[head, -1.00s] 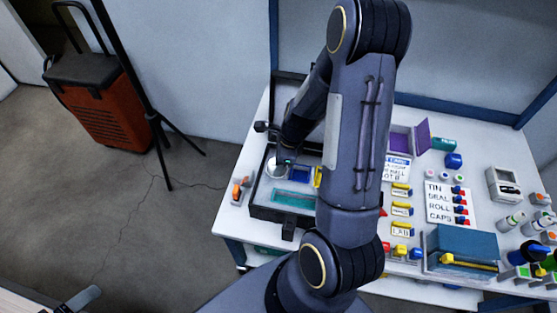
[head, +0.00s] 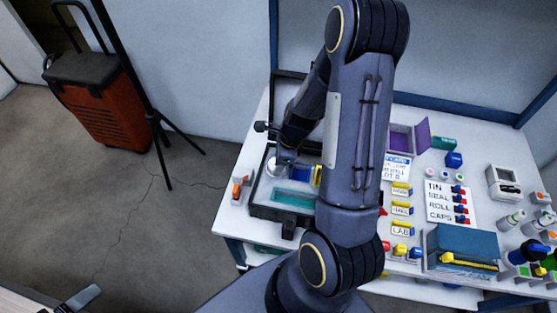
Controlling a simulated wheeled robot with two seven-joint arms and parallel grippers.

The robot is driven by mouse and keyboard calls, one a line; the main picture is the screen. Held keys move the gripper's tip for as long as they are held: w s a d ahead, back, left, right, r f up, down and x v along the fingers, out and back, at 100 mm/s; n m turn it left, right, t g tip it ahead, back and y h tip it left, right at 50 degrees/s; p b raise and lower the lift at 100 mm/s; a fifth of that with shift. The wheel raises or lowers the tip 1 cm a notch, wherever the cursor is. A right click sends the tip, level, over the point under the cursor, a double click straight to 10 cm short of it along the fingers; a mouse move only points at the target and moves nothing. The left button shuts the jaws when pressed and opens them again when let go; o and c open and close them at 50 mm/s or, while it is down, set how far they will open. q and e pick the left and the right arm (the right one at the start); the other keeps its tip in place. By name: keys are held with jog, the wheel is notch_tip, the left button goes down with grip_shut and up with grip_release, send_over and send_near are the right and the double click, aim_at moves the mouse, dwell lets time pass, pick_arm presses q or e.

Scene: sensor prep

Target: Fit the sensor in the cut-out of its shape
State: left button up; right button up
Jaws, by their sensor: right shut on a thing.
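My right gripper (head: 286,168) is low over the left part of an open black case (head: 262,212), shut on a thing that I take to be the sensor. The gripper hides most of what it holds, so I cannot tell the sensor's shape or whether it touches the case. A pale round shape (head: 270,166) shows just left of the fingers. I cannot tell whether it is a cut-out or a part. A blue piece (head: 304,175) lies right of the fingers, and a teal rectangular area (head: 293,199) is in front. My left gripper is not in view.
My right arm hides the case's right side. A yellow piece (head: 317,176) is by the arm. An orange-and-grey item (head: 239,187) stands left of the case. Right are a label sheet (head: 440,203), a blue box (head: 462,245), a purple-lidded box (head: 423,134) and several bottles.

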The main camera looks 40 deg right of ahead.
jog(key=shift+f, duration=0.25)
dwell(0.8)
jog(key=o, duration=1.2)
jog(key=shift+r, duration=0.1)
notch_tip(320, 180, up, 7)
jog(key=p, duration=0.6)
jog(key=shift+p, duration=0.4)
